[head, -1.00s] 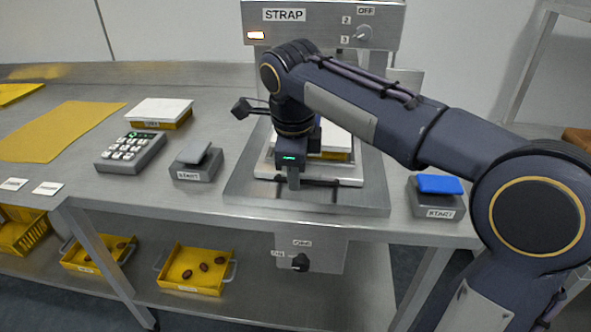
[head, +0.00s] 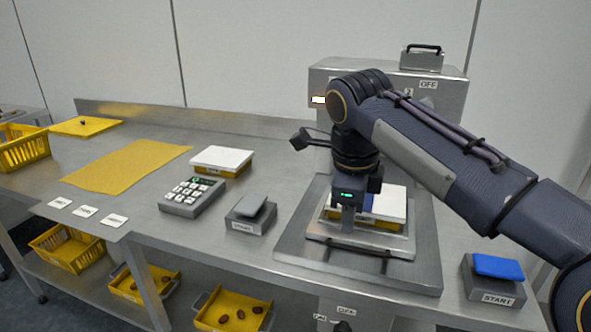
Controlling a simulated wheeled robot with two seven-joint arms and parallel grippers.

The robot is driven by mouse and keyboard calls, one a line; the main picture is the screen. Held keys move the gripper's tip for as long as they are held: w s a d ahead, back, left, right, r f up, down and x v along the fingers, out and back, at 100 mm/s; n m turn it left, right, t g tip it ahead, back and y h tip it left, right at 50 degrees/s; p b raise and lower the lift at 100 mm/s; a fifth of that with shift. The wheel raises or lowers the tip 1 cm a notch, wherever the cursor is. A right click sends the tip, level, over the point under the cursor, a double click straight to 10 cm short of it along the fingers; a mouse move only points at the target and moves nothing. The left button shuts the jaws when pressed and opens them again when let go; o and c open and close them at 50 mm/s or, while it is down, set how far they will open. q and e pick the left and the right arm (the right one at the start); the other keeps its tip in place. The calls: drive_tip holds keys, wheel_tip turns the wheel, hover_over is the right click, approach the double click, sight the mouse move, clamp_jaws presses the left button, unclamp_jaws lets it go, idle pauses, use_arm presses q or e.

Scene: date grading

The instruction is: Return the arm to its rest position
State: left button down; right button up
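My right gripper (head: 347,222) comes in from the right on its bent dark blue arm. It points down over the front of the steel strap machine's bed (head: 300,258). A yellow tray with a white lid (head: 392,202) sits on the machine's plate, just behind and right of the gripper and partly hidden by it. I see one finger edge-on, so I cannot tell whether the gripper is open or shut, or whether it touches the tray. My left arm and gripper are not in view.
A blue-topped start button (head: 498,268) stands right. A yellow mat (head: 125,165) lies left. Yellow crates of dates (head: 225,322) sit below.

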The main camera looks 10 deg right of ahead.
drive_tip(key=s+f+n+t+y, duration=0.4)
drive_tip(key=s+f+n+y, duration=0.1)
drive_tip(key=s+f+n, duration=1.65)
wheel_tip(320, 180, up, 18)
drive_tip(key=w+n+p, duration=0.1)
drive_tip(key=p, duration=1.4)
drive_tip(key=shift+w+d, duration=0.15)
drive_tip(key=shift+w, duration=0.25)
